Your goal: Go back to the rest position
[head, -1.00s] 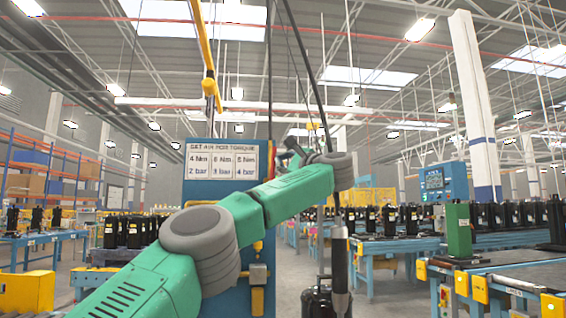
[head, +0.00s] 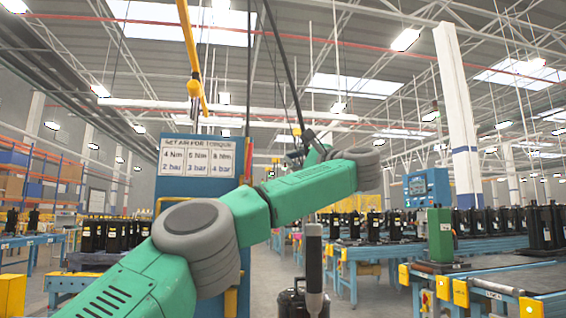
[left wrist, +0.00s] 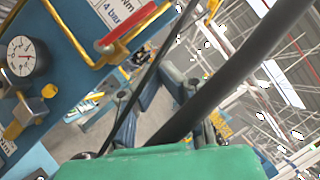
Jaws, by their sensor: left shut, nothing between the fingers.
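My left arm comes in from the lower left of the head view, and its green links and grey joints cross the middle. My left gripper (head: 310,138) is a small dark shape behind the raised forearm, partly hidden by it. It is shut and holds nothing. My right gripper is in neither view.
A blue panel (head: 178,190) with a torque sign stands behind my arm. A pressure gauge (left wrist: 20,56) is close in the left wrist view. A workbench (head: 490,275) stands right.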

